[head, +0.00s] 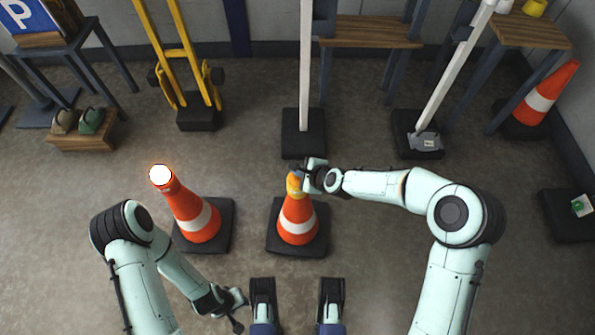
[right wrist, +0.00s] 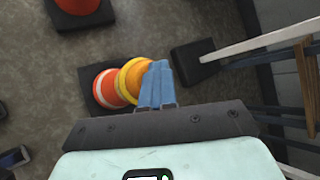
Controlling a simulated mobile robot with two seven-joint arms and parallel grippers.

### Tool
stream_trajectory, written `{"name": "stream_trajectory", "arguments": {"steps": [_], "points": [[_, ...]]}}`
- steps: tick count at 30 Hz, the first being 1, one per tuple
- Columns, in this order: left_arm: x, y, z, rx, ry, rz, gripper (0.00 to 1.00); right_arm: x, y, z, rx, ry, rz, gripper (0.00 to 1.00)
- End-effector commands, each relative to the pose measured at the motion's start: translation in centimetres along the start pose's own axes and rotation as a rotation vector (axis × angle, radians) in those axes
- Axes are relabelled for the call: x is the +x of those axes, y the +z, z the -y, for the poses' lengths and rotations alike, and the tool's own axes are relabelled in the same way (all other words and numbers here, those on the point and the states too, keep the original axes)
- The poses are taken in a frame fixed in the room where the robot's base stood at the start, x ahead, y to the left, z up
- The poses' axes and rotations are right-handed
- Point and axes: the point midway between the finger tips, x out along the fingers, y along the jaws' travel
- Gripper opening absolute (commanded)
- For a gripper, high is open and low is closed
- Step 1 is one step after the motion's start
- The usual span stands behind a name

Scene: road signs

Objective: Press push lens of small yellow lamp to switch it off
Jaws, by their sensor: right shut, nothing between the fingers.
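The small yellow lamp (head: 294,185) sits on top of the middle orange-and-white cone (head: 298,219). It shows no bright glow in the head view. In the right wrist view the yellow lamp (right wrist: 131,80) is partly behind my fingers. My right gripper (head: 300,178) is shut and empty, with its fingertips at the top of the lamp; it also shows in the right wrist view (right wrist: 158,72). I cannot tell whether they touch. The lens is mostly hidden. My left gripper (head: 236,308) is low, left of the middle cone; its jaw state is unclear.
A second cone (head: 196,214) to the left carries a brightly lit white lamp (head: 161,175). A post on a black base (head: 303,140) stands behind the middle cone. A yellow hand truck (head: 187,60), wooden bench (head: 370,32) and another cone (head: 545,97) stand farther back.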

Motion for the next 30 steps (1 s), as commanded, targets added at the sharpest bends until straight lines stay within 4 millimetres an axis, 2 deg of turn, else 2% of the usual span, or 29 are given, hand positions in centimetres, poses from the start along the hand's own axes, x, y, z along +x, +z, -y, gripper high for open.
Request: {"name": "stream_trajectory", "arguments": {"steps": [1, 15, 30], "points": [[-0.5, 0.1, -0.1, 0.0, 0.0, 0.0, 0.43, -0.2, -0.8, -1.0, 0.012, 0.032, -0.016, 0.0], [-4.1, 0.7, -0.5, 0.002, 0.004, -0.008, 0.43, -3.5, 2.0, 1.8, 0.005, 0.023, -0.01, 0.0], [-4.0, 0.7, -0.5, 0.002, 0.004, -0.008, 0.43, -3.5, 2.2, 2.0, 0.003, 0.018, -0.007, 0.0]]}}
